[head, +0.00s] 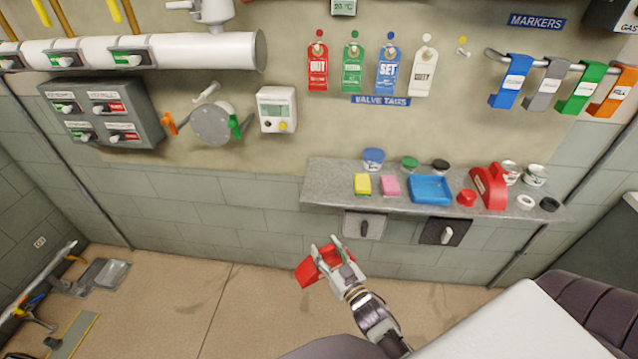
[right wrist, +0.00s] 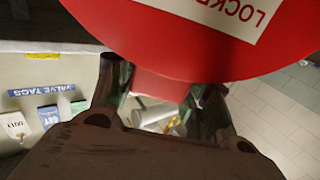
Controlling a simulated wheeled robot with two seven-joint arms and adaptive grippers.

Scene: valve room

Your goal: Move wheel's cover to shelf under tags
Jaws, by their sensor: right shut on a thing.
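The wheel's cover is a red round piece (head: 312,268) with a white label reading "LOCKE…" in the right wrist view (right wrist: 190,45). My right gripper (head: 335,249) is shut on it by a red block under the disc. It is held in the air in front of the wall, below and left of the grey shelf (head: 325,172). A grey round wheel (head: 211,124) on the wall is bare, with an orange and a green handle beside it. Red (head: 318,68), green (head: 353,68), blue (head: 388,70) and white (head: 423,72) tags hang above the shelf. My left gripper is out of view.
On the shelf stand a yellow sponge (head: 362,184), pink sponge (head: 390,186), blue tray (head: 430,202), red lockout box (head: 490,186), red cap (head: 466,198) and several cups and cans. Free shelf top shows at its left end. Two switches (head: 364,225) (head: 445,232) sit below its front edge.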

